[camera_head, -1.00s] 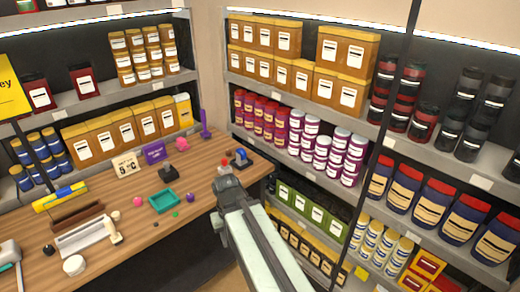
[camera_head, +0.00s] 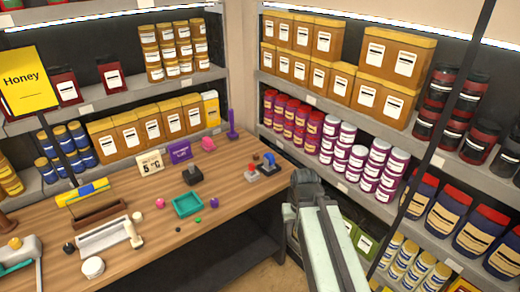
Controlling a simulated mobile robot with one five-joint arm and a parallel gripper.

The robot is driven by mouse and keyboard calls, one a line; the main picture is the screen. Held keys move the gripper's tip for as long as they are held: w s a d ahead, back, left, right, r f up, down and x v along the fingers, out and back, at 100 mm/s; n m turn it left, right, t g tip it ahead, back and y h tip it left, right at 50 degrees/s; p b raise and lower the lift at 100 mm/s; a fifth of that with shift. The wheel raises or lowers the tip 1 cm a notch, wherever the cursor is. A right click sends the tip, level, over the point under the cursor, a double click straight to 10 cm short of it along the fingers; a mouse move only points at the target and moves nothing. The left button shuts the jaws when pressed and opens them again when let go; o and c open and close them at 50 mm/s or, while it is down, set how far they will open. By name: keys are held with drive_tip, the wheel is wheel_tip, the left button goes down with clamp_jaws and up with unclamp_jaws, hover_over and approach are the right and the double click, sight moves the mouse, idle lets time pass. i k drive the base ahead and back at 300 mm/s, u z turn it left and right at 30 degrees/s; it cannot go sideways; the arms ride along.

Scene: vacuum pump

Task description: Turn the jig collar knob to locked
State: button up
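No part is clearly readable as the jig collar knob. Several small devices stand at the wooden table's back right: a black one with an upright knob (camera_head: 192,175), a grey one with a red top (camera_head: 252,172), and a blue-and-black one (camera_head: 269,163). I cannot tell which carries the collar or how its knob is set. My gripper (camera_head: 306,180), at the far end of my pale green arm, is right of the table and apart from these devices in the picture. Its fingers are too small and hidden to show whether they are open.
The wooden table (camera_head: 235,195) also holds a teal tray (camera_head: 187,205), small coloured balls, a white roller-like tool (camera_head: 103,235) and a small price sign (camera_head: 150,163). Shelves of jars and boxes (camera_head: 398,52) stand behind and right. Bare floor shows by the table's right edge.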

sight(256, 156)
drive_tip(key=i, duration=1.35)
drive_tip(key=u, duration=2.2)
